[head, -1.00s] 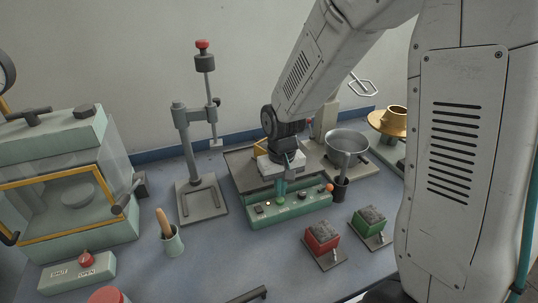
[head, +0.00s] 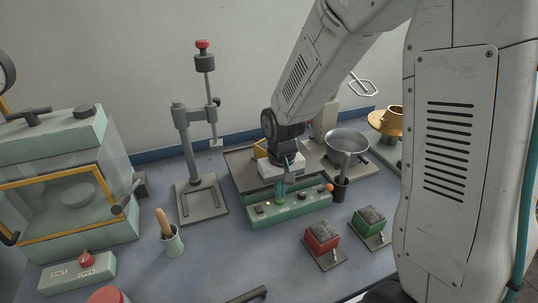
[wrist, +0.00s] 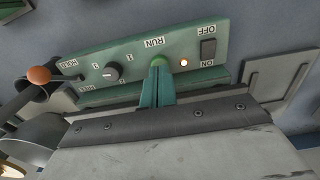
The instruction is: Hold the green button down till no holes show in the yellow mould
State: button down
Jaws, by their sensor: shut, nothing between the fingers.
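My gripper (head: 280,198) is shut and empty, pointing down at the green control box (head: 312,208). In the wrist view the fingertips (wrist: 157,69) reach the green button (wrist: 158,60), labelled RUN. They look to be at or on it; I cannot tell whether it is pressed in. A yellow piece (head: 260,149), likely the mould, shows only in part behind my gripper in the head view. Its holes cannot be seen, and it is not seen in the wrist view.
The box also has a lit lamp (wrist: 184,62), an ON/OFF switch (wrist: 208,49), a dial (wrist: 112,71) and an orange-knobbed lever (wrist: 39,75). A metal bowl (head: 347,140) stands at right, a stand (head: 203,203) at left.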

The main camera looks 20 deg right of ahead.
jog(key=shift+f, duration=0.7)
jog(key=shift+r, duration=3.05)
jog(key=s+d+r, duration=0.1)
jog(key=s+r, duration=0.7)
jog(key=s, duration=0.3)
jog(key=s+d+r+t, duration=0.1)
jog(key=s+d+r, duration=0.1)
jog(key=s+r, duration=0.6)
jog(key=shift+s, duration=1.5)
